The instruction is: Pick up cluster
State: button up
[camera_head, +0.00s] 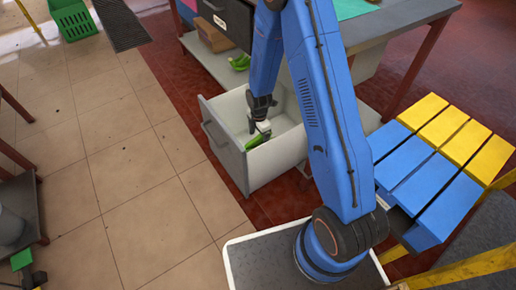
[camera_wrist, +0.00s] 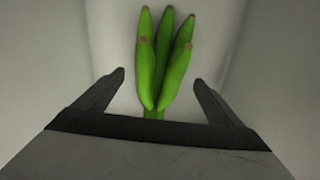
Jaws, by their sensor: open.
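The cluster (camera_wrist: 165,58) is a bunch of several green, banana-like fruits with a few brown spots. It lies in an open, light grey drawer (camera_head: 222,146). In the head view the cluster (camera_head: 257,141) shows only partly, below my gripper (camera_head: 261,131), which reaches down into the drawer. In the wrist view my gripper (camera_wrist: 160,85) is open, with one finger on each side of the cluster's lower end and a gap to each. The stem end is partly hidden by the gripper body.
The drawer's walls stand close around my gripper. Another green bunch (camera_head: 239,62) lies on the shelf behind, near a cardboard box (camera_head: 214,37). Blue and yellow slats (camera_head: 432,191) stand at right. A green crate (camera_head: 73,19) is far left. The tiled floor at left is largely clear.

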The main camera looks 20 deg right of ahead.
jog(key=f, duration=0.5)
jog(key=shift+a, duration=0.2)
jog(key=shift+r, duration=0.1)
jog(key=c, duration=1.8)
notch_tip(320, 180, up, 10)
notch_tip(320, 180, up, 26)
jog(key=r, duration=0.1)
send_over(258, 145)
jog(key=s, duration=0.2)
jog(key=shift+a+r, duration=0.3)
dwell(0.5)
jog(key=shift+s, duration=0.1)
